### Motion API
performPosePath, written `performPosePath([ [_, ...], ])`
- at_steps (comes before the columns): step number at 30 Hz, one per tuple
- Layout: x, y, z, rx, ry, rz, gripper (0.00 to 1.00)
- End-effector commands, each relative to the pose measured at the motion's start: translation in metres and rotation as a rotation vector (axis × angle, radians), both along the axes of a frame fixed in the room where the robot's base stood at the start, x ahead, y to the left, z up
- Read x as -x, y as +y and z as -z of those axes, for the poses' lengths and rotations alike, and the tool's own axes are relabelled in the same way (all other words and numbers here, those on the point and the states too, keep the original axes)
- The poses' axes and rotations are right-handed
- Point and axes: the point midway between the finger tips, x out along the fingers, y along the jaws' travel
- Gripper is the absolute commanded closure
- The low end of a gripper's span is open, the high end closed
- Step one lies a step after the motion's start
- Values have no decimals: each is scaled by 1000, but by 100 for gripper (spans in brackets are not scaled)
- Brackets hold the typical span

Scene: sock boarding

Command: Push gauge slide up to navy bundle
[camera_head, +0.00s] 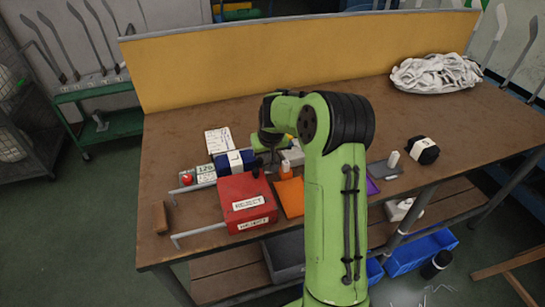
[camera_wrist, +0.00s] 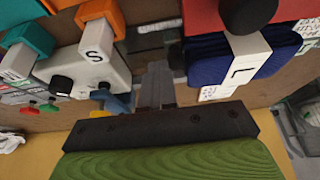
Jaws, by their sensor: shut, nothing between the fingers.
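The navy bundle (camera_head: 236,162) lies on the table behind the red box, with a white band around it. In the wrist view the navy bundle (camera_wrist: 232,68) is right of my fingers, its band marked L. My gripper (camera_wrist: 158,72) is shut and empty, pointing down at the gap between the bundle and a white block (camera_wrist: 92,66) marked S. My gripper (camera_head: 268,138) is partly hidden by my arm in the head view. I cannot clearly pick out the gauge slide; a dark grey piece (camera_wrist: 152,40) lies beyond my fingertips.
The red REJECT box (camera_head: 245,196) stands in front of the bundle. A yellow partition (camera_head: 300,52) closes the back.

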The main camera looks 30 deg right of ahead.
Motion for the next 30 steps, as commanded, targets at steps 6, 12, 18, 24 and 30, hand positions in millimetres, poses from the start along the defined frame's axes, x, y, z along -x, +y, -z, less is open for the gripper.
performPosePath([
  [6,-1,6,0,-10,0,-16,100],
  [12,1,-4,0,-9,0,-13,100],
  [18,2,-7,-5,-7,-1,-10,100],
  [24,2,-8,-26,-4,0,-8,100],
  [30,2,-9,-44,-2,-2,-7,100],
])
